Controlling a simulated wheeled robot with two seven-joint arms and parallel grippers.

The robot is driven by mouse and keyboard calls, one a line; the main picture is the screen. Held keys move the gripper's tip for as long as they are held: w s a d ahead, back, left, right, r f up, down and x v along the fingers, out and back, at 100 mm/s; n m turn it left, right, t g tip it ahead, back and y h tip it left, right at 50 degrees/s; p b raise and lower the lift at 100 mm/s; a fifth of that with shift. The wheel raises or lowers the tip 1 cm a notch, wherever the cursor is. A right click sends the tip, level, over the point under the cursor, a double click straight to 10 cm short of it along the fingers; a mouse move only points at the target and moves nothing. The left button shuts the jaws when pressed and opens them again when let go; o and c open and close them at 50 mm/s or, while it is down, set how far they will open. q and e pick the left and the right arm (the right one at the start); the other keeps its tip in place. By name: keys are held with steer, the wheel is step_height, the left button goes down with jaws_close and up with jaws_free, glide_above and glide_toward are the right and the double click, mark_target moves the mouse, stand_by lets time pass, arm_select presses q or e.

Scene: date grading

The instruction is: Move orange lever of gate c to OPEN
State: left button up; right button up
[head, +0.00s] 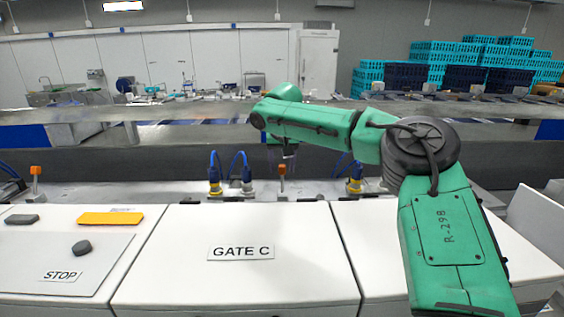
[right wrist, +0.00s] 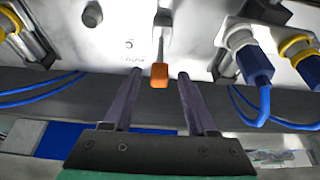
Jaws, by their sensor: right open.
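The orange lever of gate C (head: 282,171) stands up behind the white panel labelled GATE C (head: 240,280). In the right wrist view its orange tip (right wrist: 160,76) shows on a pale metal stem, in line with the gap between my finger ends. My right gripper (right wrist: 159,88) is open and empty, with one dark finger on each side of the lever tip; I see no contact. In the head view the right gripper (head: 288,152) is small and dark, just above the lever. Its fingers are hard to make out there. My left gripper is not in view.
Blue-cabled connectors (head: 215,178) stand left of the lever, and another (head: 354,178) stands to its right. A blue connector (right wrist: 254,66) is close to my right finger. Another orange lever (head: 36,172) is at far left. A STOP panel (head: 120,245) lies left.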

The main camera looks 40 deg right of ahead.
steer(key=shift+f, duration=0.1)
jaws_close()
stand_by(1.4)
